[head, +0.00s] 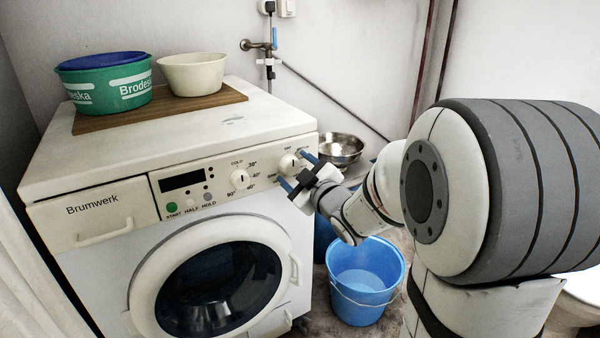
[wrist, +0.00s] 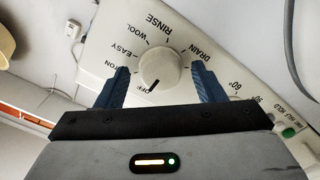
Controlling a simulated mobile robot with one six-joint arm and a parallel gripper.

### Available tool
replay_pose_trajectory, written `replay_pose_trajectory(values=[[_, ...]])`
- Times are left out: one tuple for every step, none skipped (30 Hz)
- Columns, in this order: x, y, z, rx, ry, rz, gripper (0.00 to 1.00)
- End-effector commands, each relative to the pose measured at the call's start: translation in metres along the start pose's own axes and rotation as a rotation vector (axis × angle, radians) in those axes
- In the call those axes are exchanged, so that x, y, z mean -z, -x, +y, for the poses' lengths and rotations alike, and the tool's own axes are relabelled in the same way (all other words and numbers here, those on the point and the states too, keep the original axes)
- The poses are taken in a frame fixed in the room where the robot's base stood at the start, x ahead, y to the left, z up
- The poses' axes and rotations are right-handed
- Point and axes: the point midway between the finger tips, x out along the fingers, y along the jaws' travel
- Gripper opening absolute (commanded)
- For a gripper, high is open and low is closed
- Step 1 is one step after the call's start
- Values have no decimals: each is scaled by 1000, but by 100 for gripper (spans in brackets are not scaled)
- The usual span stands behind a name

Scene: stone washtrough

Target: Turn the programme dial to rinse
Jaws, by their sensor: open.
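The programme dial (wrist: 160,66) is a round white knob with a dark pointer line. In the wrist view the line points at OFF, and RINSE is printed on the opposite side of the dial. The dial also shows on the right of the front panel in the head view (head: 287,162). My gripper (wrist: 161,76) is open, with one blue finger on each side of the dial. A small gap seems to show on each side; contact cannot be told. In the head view my gripper (head: 298,172) is right at the panel and partly covers the dial's labels.
The washing machine (head: 175,148) has a second dial (head: 239,178), buttons and a round door (head: 215,285). A green tub (head: 108,88) and a cream bowl (head: 192,75) stand on a wooden board on top. A blue bucket (head: 362,300) and a metal bowl (head: 343,147) are close by my arm.

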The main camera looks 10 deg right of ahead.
Motion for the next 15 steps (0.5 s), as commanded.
replay_pose_trajectory(values=[[0, 0, 0, 0, 0, 0, 63], [0, 0, 0, 0, 0, 0, 63], [0, 0, 0, 0, 0, 0, 63], [0, 0, 0, 0, 0, 0, 62], [0, 0, 0, 1, 0, 0, 59], [0, 0, 0, 1, 0, 0, 56], [0, 0, 0, 1, 0, 0, 54], [0, 0, 0, 1, 0, 0, 51], [0, 0, 0, 1, 0, 0, 48], [0, 0, 0, 1, 0, 0, 45], [0, 0, 0, 1, 0, 0, 43], [0, 0, 0, 1, 0, 0, 40], [0, 0, 0, 1, 0, 0, 37], [0, 0, 0, 1, 0, 0, 35], [0, 0, 0, 1, 0, 0, 31]])
